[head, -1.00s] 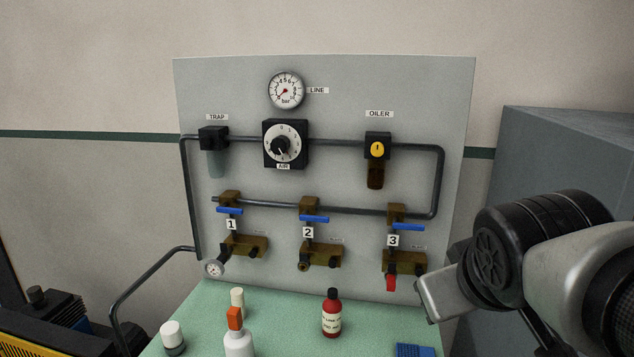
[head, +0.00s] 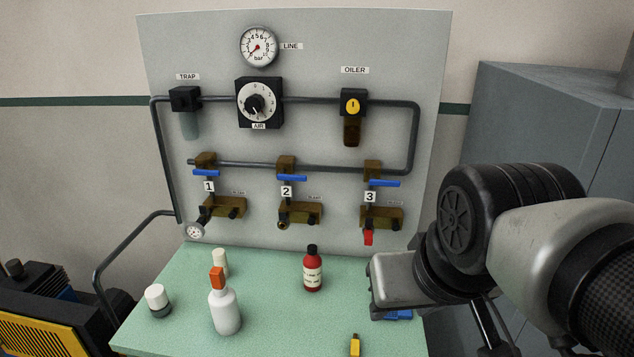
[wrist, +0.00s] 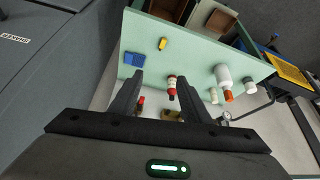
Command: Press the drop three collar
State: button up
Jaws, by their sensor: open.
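Drop three is the right one of the drops on the grey panel, marked by the label 3 (head: 369,197). It has a blue lever (head: 384,183) above and a brass block (head: 381,218) with dark fittings below. A red piece (head: 368,237) hangs from the block's left end; the collar cannot be told apart clearly. In the wrist view my gripper (wrist: 162,78) is open and empty, its fingers wide apart. A red piece (wrist: 141,101) shows near the left finger, and a brass block (wrist: 171,114) lies partly hidden beyond the gripper body.
A red bottle (head: 312,270) stands on the green bench (head: 270,310) near the panel. A white bottle with an orange cap (head: 225,310) and pale containers stand at left. A yellow item (head: 355,345) lies in front. A grey cabinet (head: 520,110) is at right.

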jog(key=shift+w+f, duration=0.1)
jog(key=shift+w, duration=0.1)
jog(key=c, duration=0.7)
jog(key=w+d+f+m+b, duration=0.1)
jog(key=w+m+b, duration=0.1)
jog(key=w+m, duration=0.1)
jog(key=w+f+m+t+b, duration=0.1)
jog(key=w+m+b, duration=0.2)
jog(key=w+m, duration=0.1)
jog(key=w+d+m+h+b, duration=0.1)
jog(key=w+m+b, duration=0.2)
jog(key=w, duration=0.3)
jog(key=shift+d+f+t, duration=0.3)
jog(key=shift+f+t, duration=0.1)
grip_shut()
jog(key=w+f+m+t+b, duration=0.1)
jog(key=w+m+b, duration=0.2)
jog(key=w+m, duration=0.2)
jog(key=w+f+m+b, duration=0.2)
jog(key=w+m, duration=0.3)
jog(key=w, duration=0.3)
jog(key=shift+w+d+f+t+h+b, duration=0.25)
jog(key=shift+w+t+h+b, duration=0.15)
jog(key=shift+b, duration=0.3)
